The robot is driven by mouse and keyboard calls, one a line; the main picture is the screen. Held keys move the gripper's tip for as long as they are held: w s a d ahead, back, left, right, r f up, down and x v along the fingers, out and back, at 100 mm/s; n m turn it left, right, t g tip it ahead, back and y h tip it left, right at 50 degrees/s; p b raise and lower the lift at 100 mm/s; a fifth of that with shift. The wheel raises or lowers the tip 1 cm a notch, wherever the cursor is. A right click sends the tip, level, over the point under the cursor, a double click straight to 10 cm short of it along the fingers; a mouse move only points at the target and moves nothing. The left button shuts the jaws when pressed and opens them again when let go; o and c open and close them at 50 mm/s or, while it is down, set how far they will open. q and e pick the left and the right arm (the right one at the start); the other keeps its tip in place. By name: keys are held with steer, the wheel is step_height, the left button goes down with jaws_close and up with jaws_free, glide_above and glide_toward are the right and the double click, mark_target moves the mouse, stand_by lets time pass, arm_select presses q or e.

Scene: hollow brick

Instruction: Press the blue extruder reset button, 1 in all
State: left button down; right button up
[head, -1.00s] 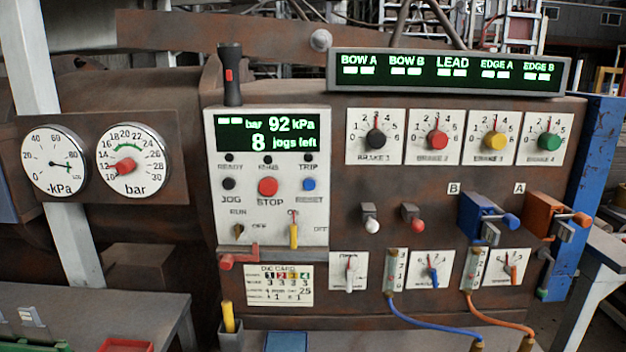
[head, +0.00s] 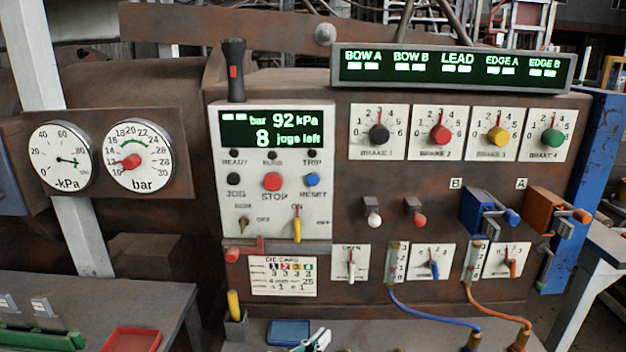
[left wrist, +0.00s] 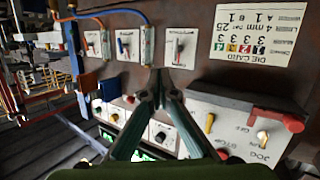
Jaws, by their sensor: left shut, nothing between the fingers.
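The blue RESET button (head: 312,179) sits on the white control panel (head: 228,205), right of the red STOP button (head: 272,181). Its label reads RESET below it. My left gripper (head: 318,338) shows only as a small tip at the bottom edge of the head view, well below the button and apart from the panel. In the left wrist view its two dark green fingers (left wrist: 160,75) meet at their tips, shut and empty. I cannot make out the blue button in that view. My right gripper is not in view.
The display (head: 270,129) reads 92 kPa and 8 jogs left. A yellow-handled switch (head: 297,230) and a red lever (head: 233,254) stick out below the buttons. A blue tray (head: 289,331) lies on the ledge. A black torch (head: 234,72) stands above the panel.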

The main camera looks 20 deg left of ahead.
mark_target(313, 179)
arm_select(q)
steer(key=w+a+r+n+t+y, duration=0.1)
steer(key=r+t, duration=0.3)
steer(key=r, duration=0.4)
steer(key=w+a+r+n+t+y, duration=0.1)
steer(key=w+r+n+t, duration=0.1)
steer(key=r, duration=0.7)
steer(key=w+a+r+n+t, duration=0.2)
steer(key=r+t, duration=0.3)
steer(key=r, duration=0.4)
steer(key=shift+w+r+t+y, duration=0.2)
steer(key=shift+w+t+y, duration=0.15)
steer(key=shift+w, duration=0.5)
steer(key=shift+a, duration=0.1)
steer(key=shift+w+a+b, duration=0.4)
steer(key=shift+w+b, duration=0.35)
steer(key=shift+w, duration=0.65)
steer(key=shift+w+a+b, duration=0.45)
steer(key=shift+w+b, duration=0.25)
steer(key=shift+w, duration=0.75)
steer(key=shift+w+a+b, duration=0.4)
steer(key=shift+w+b, duration=0.35)
steer(key=shift+w, duration=0.65)
steer(key=shift+w, duration=0.15)
